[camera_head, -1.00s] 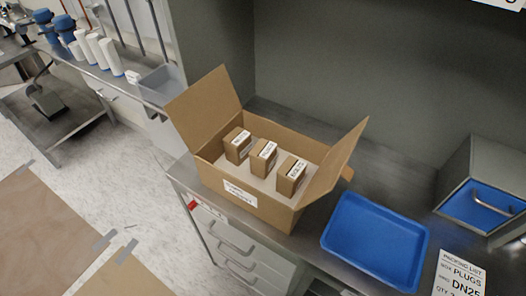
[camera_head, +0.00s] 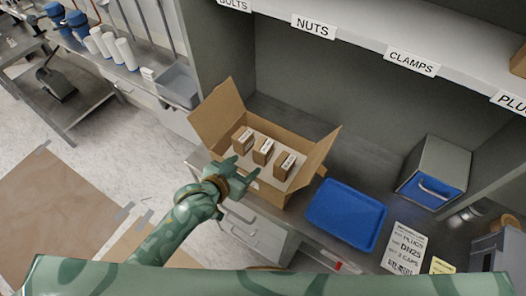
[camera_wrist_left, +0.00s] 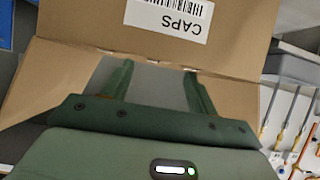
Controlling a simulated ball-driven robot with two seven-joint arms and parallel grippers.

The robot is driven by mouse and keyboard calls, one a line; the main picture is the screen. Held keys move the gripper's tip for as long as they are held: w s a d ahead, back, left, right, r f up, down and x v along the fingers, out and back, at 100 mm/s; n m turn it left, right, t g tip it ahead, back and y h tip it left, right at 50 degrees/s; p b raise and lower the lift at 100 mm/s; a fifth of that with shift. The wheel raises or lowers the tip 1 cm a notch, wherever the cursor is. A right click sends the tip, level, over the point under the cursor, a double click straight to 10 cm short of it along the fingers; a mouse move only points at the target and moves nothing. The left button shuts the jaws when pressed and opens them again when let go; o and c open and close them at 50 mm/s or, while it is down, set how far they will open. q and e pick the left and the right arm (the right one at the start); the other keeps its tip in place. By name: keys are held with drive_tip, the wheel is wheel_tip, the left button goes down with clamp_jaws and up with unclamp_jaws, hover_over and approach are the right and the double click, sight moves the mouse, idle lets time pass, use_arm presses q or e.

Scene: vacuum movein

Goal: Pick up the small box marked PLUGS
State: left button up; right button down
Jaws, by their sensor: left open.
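A large open cardboard carton (camera_head: 268,190) stands on the grey bench with its flaps spread. Three small brown boxes with white top labels stand in it in a row: a left one (camera_head: 240,143), a middle one (camera_head: 262,155) and a right one (camera_head: 283,165). Their print is too small to tell which is marked PLUGS. My left gripper (camera_head: 243,170) is open and empty at the carton's front left side. In the left wrist view its fingers (camera_wrist_left: 157,70) are apart, and a cardboard face with an upside-down CAPS label (camera_wrist_left: 170,17) lies beyond them. My right gripper is out of view.
A blue tray (camera_head: 345,215) lies right of the carton. A packing list (camera_head: 405,248) naming PLUGS lies beyond it, near a grey cabinet with a blue drawer (camera_head: 428,190). A labelled shelf (camera_head: 350,30) overhangs the bench. The carton's raised flaps flank the small boxes.

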sight(258, 152)
use_arm(q)
drive_tip(key=b+x, duration=0.1)
drive_tip(key=x, duration=0.6)
drive_tip(key=b+x, duration=0.1)
drive_tip(key=x, duration=0.1)
drive_tip(key=r+x, duration=0.1)
drive_tip(key=x, duration=0.1)
drive_tip(key=shift+w, duration=0.2)
drive_tip(key=shift+s, duration=0.1)
drive_tip(key=shift+c, duration=1.2)
drive_tip(key=c, duration=0.7)
